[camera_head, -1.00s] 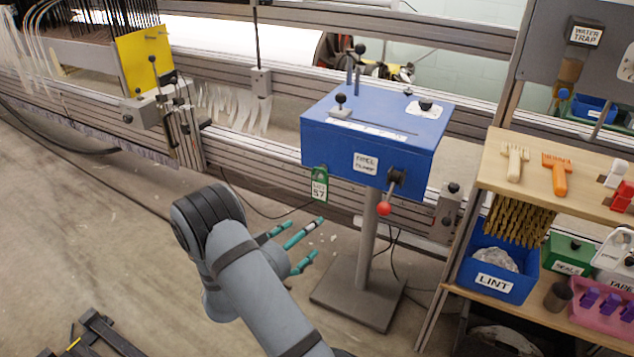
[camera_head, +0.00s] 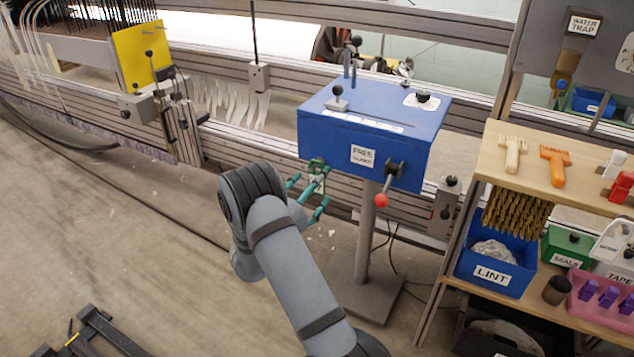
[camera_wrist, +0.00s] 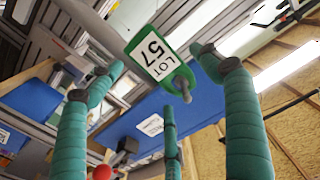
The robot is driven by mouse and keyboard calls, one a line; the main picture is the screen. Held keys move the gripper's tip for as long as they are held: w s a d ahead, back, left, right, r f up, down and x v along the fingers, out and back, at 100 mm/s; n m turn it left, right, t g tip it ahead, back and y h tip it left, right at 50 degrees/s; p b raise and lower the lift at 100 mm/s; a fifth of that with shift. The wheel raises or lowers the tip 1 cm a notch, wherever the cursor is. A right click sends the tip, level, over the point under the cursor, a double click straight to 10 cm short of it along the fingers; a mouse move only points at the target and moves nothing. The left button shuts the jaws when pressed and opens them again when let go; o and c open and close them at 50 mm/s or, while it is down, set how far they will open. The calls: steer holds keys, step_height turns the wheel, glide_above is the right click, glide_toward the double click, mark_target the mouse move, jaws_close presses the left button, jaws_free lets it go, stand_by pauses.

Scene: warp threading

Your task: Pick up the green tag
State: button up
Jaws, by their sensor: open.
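The green tag (camera_head: 317,165) hangs at the left front corner of the blue box (camera_head: 362,135); my fingers partly cover it in the head view. My gripper (camera_head: 315,187) has teal fingers and is open. In the wrist view two fingers of my gripper (camera_wrist: 160,78) stand on either side of the tag and a third is below it. I cannot tell whether any finger touches it.
A red-knobbed lever (camera_head: 383,196) sticks out from the box front, right of the tag. The box stands on a grey post (camera_head: 366,235). Loom rails run behind. A wooden shelf (camera_head: 480,250) with brushes and bins stands at right. The floor at left is mostly clear.

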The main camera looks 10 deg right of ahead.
steer(key=shift+w+d, duration=0.25)
steer(key=shift+w, duration=0.1)
steer(key=shift+c, duration=0.7)
steer(key=c, duration=0.9)
